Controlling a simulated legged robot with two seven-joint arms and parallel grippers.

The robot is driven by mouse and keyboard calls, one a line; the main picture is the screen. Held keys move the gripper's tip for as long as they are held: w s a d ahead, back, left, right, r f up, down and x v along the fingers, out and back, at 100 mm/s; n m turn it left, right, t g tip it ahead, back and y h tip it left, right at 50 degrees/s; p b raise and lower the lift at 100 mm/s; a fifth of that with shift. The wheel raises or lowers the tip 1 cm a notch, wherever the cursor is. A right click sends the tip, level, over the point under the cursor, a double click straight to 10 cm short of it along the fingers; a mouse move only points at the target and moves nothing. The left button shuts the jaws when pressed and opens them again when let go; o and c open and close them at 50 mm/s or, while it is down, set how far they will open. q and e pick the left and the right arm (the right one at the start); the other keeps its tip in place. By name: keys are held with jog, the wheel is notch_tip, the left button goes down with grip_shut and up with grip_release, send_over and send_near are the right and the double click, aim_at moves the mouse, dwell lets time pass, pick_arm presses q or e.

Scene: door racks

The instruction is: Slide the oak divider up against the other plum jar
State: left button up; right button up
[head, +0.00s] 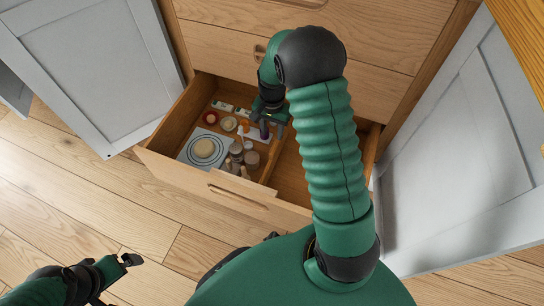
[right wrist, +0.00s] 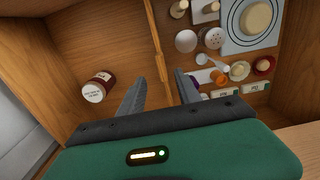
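The oak divider (right wrist: 157,45) stands across the open drawer, splitting it into two compartments; in the head view (head: 272,165) it is partly hidden by my right arm. My right gripper (right wrist: 160,76) is open above it, with one finger on each side. A jar with a white lid and dark reddish body (right wrist: 97,87) is in the roomier compartment, apart from the divider. A purple item (right wrist: 192,82) shows beside the right-hand finger, mostly hidden; I cannot tell if it is a jar. My left gripper (head: 131,260) is away from the drawer, over the floor.
The crowded compartment holds a white mat with rings (right wrist: 235,38), small bowls (right wrist: 239,70), shakers (right wrist: 186,40) and white boxes (right wrist: 222,94). The drawer front (head: 220,190) and side walls bound the space. Grey doors (head: 90,70) stand open on both sides.

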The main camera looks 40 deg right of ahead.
notch_tip(320, 180, down, 14)
jog(key=b, duration=0.6)
jog(key=shift+r+b, duration=0.15)
jog(key=shift+b, duration=0.25)
jog(key=shift+c, duration=0.4)
grip_shut()
